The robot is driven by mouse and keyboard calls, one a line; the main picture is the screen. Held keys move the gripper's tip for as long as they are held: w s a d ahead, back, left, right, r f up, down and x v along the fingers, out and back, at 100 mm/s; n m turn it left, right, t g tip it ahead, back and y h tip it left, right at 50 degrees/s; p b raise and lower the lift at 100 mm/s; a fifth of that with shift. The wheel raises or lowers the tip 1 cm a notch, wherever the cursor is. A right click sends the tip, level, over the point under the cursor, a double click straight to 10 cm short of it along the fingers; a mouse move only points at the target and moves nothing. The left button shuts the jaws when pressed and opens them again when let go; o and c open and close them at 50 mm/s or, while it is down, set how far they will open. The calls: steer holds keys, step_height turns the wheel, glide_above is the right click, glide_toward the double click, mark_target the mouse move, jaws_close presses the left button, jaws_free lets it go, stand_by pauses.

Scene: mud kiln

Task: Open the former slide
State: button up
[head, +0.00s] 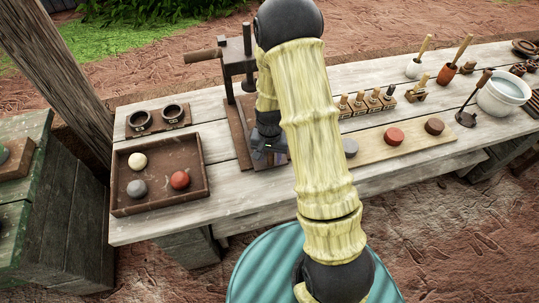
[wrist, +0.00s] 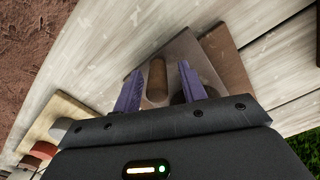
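The former is a dark metal frame (head: 247,45) with a wooden side handle (head: 202,56) on a brown base, standing on the table behind my arm. In the wrist view, a grey-brown plate (wrist: 187,47), seemingly its slide, carries a short wooden knob (wrist: 157,78). My gripper is low at the front of the former (head: 272,155), partly hidden by my arm. In the wrist view my gripper (wrist: 160,78) has its two purple fingers apart, one on either side of the knob, with gaps showing. A dark round shape behind the right finger is partly hidden.
A brown tray (head: 124,193) with several balls sits at the left, below two dark rings on a small board (head: 157,133). At the right are a pale board (head: 374,160) with discs, stamps (head: 367,102), tools and a white pot (head: 502,95). Front table planks are bare.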

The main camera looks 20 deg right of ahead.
steer(key=shift+d, duration=0.2)
steer(key=shift+s, duration=0.1)
steer(key=shift+a+r, duration=0.1)
steer(key=shift+r, duration=0.45)
step_height(320, 180, up, 16)
steer(key=shift+r+b, duration=0.15)
steer(key=shift+b, duration=0.25)
steer(key=s+n+t, duration=0.2)
steer(key=s+n, duration=0.3)
steer(key=s, duration=0.7)
steer(key=shift+r+t, duration=0.3)
steer(key=shift+r, duration=0.15)
steer(key=shift+s+a, duration=0.1)
